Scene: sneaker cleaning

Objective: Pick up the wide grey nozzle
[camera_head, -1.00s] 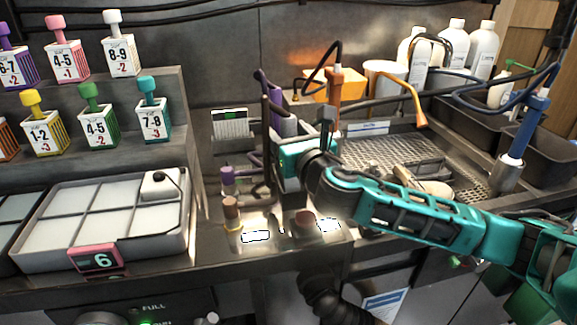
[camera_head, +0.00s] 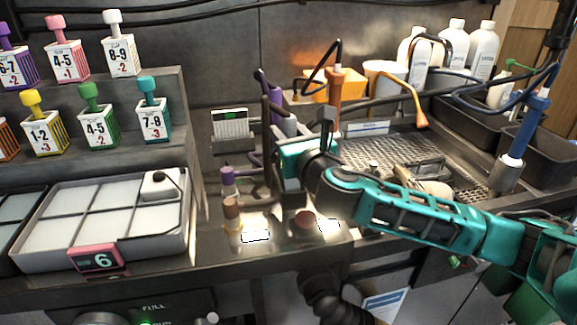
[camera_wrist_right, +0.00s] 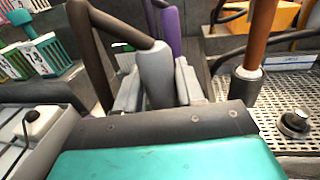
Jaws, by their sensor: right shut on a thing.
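The grey nozzle (camera_wrist_right: 155,78) is a thick grey cylinder with a dark bent tube at its top in the right wrist view. My right gripper (camera_wrist_right: 157,90) is shut on it, with one light grey finger on each side. In the head view my right gripper's teal body (camera_head: 297,160) is at the middle of the bench, and its fingers are mostly hidden behind it. The nozzle's lower end is hidden by the gripper. My left gripper is not in view.
A purple tool (camera_wrist_right: 172,30) stands just behind the nozzle. An orange-brown tool (camera_head: 335,95) stands close on the right, beside the perforated tray (camera_head: 375,155). A box with white compartments (camera_head: 188,235) lies at left. Bottles (camera_head: 453,45) stand at the back right.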

